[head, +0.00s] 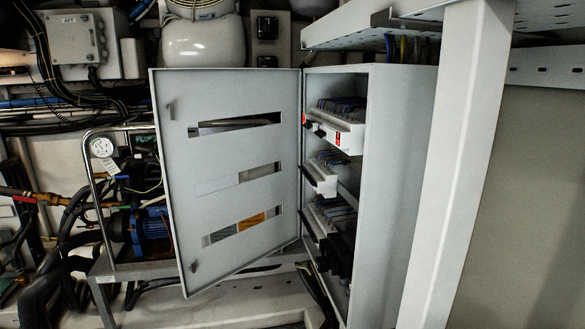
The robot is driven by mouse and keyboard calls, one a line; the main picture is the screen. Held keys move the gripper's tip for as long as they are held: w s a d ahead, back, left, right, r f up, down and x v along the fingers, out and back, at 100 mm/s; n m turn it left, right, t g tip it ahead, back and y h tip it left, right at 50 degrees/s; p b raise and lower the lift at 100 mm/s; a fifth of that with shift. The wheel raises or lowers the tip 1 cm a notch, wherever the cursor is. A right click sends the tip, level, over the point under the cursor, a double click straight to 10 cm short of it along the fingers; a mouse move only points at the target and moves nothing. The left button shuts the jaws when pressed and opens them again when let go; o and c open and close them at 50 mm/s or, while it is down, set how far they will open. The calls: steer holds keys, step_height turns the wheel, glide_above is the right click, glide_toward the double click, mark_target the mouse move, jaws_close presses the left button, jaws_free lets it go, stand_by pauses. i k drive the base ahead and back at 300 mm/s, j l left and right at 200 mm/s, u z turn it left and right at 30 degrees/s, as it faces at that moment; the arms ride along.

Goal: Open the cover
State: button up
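The cover (235,155) is a light grey panel with several rectangular cut-outs, in the middle of the head view. It stands swung out to the left of the grey electrical cabinet (395,190), joined along the cabinet's left front edge. The cabinet's inside shows rows of switches and breakers (335,132) with wiring. Small latch-like parts sit near the cover's left edge, at top and bottom. My gripper is not visible in this view.
A white upright post (462,160) stands close at the right of the cabinet. A metal cable tray (400,25) hangs above it. A pump with a blue motor (150,232), a tubular frame, a gauge (102,147) and hoses stand at the left, behind the cover.

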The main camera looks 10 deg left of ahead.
mark_target(356, 162)
steer(key=u, duration=0.15)
steer(key=i+j, duration=0.1)
steer(key=j, duration=0.25)
steer(key=i+j+u, duration=0.15)
steer(key=j, duration=0.15)
steer(key=i+j, duration=0.1)
steer(key=j, duration=0.25)
steer(key=i+j+u, duration=0.15)
steer(key=j, duration=0.15)
steer(key=i+j+u, duration=0.1)
steer(key=i+u, duration=0.25)
steer(key=i, duration=0.75)
steer(key=i+l+u, duration=0.1)
steer(key=i+l, duration=0.3)
steer(key=l, duration=0.2)
steer(key=j+u, duration=0.05)
